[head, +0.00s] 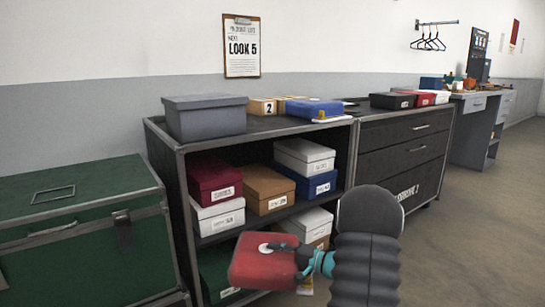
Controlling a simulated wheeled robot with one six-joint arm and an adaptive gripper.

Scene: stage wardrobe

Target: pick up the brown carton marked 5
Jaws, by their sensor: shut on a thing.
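My gripper (300,259) is low at the front of the shelf unit, its fingers at the right side of a red box (258,270). It is shut on this box, which is tilted in front of the lower shelf. Two small light brown cartons stand on the unit's top: one marked 2 (262,106), and another (289,100) partly hidden behind a blue box, its mark not visible. A larger brown box (268,180) sits on the middle shelf; its label is too small to read. I see no readable 5 on any carton.
The dark shelf unit (165,137) holds several boxes, including a grey box (205,117) and a blue box (314,108) on top. A green trunk (75,215) stands left, a dark drawer cabinet (400,150) right. A clipboard reading LOOK 5 (241,47) hangs above. Floor at right is clear.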

